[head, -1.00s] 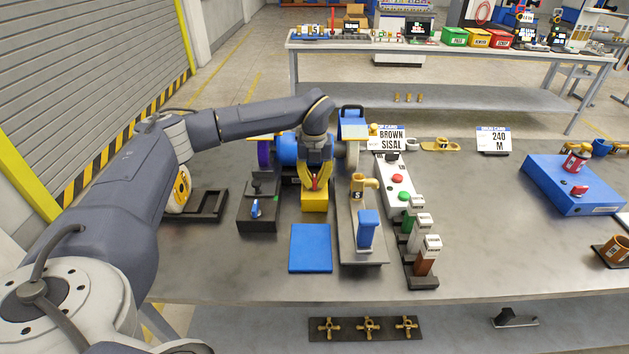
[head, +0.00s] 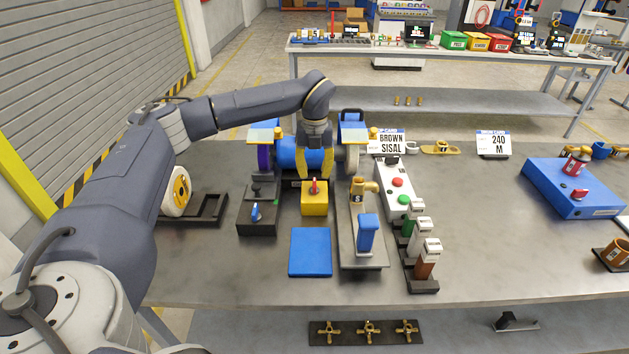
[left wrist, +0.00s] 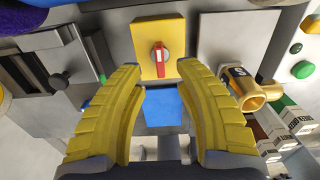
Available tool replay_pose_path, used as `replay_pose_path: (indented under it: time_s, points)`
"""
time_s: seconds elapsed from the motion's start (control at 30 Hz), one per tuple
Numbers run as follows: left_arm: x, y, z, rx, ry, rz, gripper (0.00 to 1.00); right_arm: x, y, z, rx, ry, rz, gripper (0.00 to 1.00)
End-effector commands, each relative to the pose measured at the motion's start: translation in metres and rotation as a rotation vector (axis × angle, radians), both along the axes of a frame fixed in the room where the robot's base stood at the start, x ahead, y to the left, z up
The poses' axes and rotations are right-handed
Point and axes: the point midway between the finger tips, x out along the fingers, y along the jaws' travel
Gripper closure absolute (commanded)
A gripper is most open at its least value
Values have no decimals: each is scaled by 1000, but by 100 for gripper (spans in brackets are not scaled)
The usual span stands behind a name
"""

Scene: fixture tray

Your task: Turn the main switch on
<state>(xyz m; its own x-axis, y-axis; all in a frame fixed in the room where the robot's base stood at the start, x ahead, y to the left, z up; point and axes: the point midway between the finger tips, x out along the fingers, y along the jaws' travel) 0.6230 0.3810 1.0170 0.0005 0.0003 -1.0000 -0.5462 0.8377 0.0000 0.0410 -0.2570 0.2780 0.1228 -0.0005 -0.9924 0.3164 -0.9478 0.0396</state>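The main switch is a yellow box (head: 314,204) on the table with a red knob (head: 314,186) on top. In the left wrist view the yellow box (left wrist: 146,34) shows at the top, and the red handle (left wrist: 158,60) lies almost upright in the picture on a pale round base. My left gripper (head: 316,176) is above and just behind the knob in the head view. Its yellow fingers (left wrist: 164,72) are spread apart with nothing between them, clear of the knob. My right gripper is not in view.
A black box with a blue knob (head: 255,212) stands left of the switch. A blue plate (head: 310,252) lies in front. A grey stand with a brass tap (head: 364,186) and a white panel with buttons (head: 394,190) stand right. A blue drum (head: 290,152) is behind.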

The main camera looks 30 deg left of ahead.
Motion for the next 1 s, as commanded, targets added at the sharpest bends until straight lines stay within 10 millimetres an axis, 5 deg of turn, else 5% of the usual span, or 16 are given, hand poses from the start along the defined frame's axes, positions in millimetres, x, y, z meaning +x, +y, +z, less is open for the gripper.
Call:
replay_pose_path:
  time_s: [0.4,1.0]
  points:
    - [0,0,58,1,-1,1,67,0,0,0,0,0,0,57]
    - [0,0,67,-1,1,0,67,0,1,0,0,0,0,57]
